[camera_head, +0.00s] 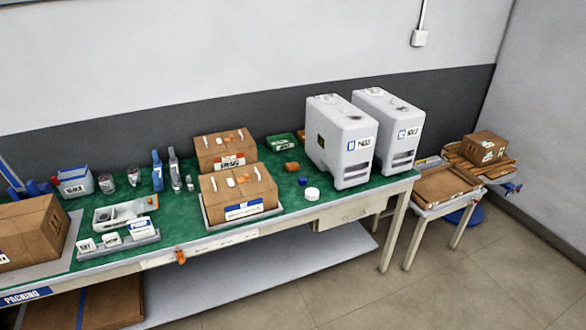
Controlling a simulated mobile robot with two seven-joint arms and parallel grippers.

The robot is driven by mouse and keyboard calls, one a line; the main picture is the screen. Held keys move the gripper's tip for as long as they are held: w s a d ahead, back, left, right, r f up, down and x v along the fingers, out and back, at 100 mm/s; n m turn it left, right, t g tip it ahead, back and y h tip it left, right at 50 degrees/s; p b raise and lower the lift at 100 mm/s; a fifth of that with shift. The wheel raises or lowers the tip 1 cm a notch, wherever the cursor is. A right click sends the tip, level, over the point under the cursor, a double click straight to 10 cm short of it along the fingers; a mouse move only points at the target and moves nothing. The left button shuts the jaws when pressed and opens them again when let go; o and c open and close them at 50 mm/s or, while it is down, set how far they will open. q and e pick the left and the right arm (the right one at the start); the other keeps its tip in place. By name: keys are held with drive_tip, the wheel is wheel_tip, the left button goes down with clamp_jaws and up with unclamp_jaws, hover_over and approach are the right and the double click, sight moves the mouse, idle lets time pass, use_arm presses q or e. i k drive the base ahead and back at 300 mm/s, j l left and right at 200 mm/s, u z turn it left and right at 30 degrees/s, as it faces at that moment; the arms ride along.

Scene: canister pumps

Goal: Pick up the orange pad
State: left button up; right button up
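A small orange item (291,167), which looks like the orange pad, lies on the green table top (285,210). It is between the rear cardboard box (226,152) and the white canister machines, behind a blue cap and a white lid. It is too small to make out its thickness. Another orange piece (181,256) hangs at the table's front edge. Small orange bits also lie on top of the two middle boxes. Neither of my grippers is in view.
Two tall white machines (340,145) stand at the table's right end. A front box (238,194) sits on a tray, left of the white lid (312,194) and blue cap (303,181). Bottles, trays and a large box (30,232) fill the left. A side table (440,190) stands right.

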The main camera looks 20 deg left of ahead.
sight(291, 167)
drive_tip(key=i+l+u, duration=0.2)
drive_tip(key=i, duration=0.55)
drive_tip(key=i+l+u, duration=0.2)
drive_tip(key=i+l, duration=0.2)
drive_tip(key=i, duration=0.3)
drive_tip(key=i+l+u, duration=0.15)
drive_tip(key=i+l, duration=0.3)
drive_tip(key=i, duration=0.25)
drive_tip(key=i+l+u, duration=0.2)
drive_tip(key=i+l, duration=0.35)
drive_tip(key=i, duration=0.1)
